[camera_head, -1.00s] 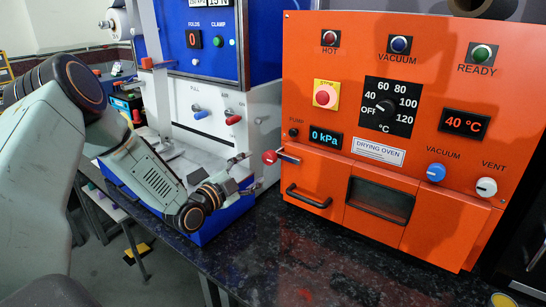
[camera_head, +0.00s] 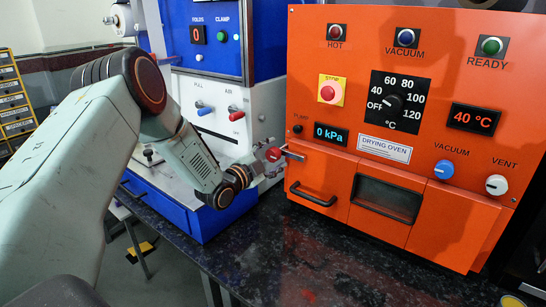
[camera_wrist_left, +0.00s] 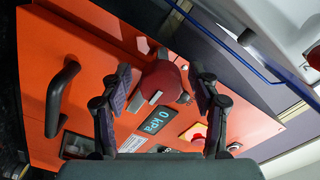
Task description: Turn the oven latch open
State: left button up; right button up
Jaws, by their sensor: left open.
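The orange drying oven (camera_head: 338,165) stands on the dark counter with its front facing me. The oven latch is a red knob (camera_head: 273,154) with a short metal bar (camera_head: 293,155), at the upper left of the oven door. My left gripper (camera_head: 268,165) is open at the latch. In the left wrist view the red knob (camera_wrist_left: 162,82) sits between the two spread fingers (camera_wrist_left: 160,85), with visible gaps on both sides. My right gripper is not in view.
The black door handle (camera_head: 312,194) is just below the latch. A blue and white machine (camera_head: 215,95) with small knobs stands close on the left. The oven front carries the 0 kPa display (camera_head: 331,134) and a red stop button (camera_head: 328,92). The counter front (camera_head: 270,240) is clear.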

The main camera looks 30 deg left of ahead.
pick_arm(q)
jog(key=shift+c, duration=0.3)
jog(key=shift+s+r, duration=0.15)
jog(key=c, duration=0.3)
grip_shut()
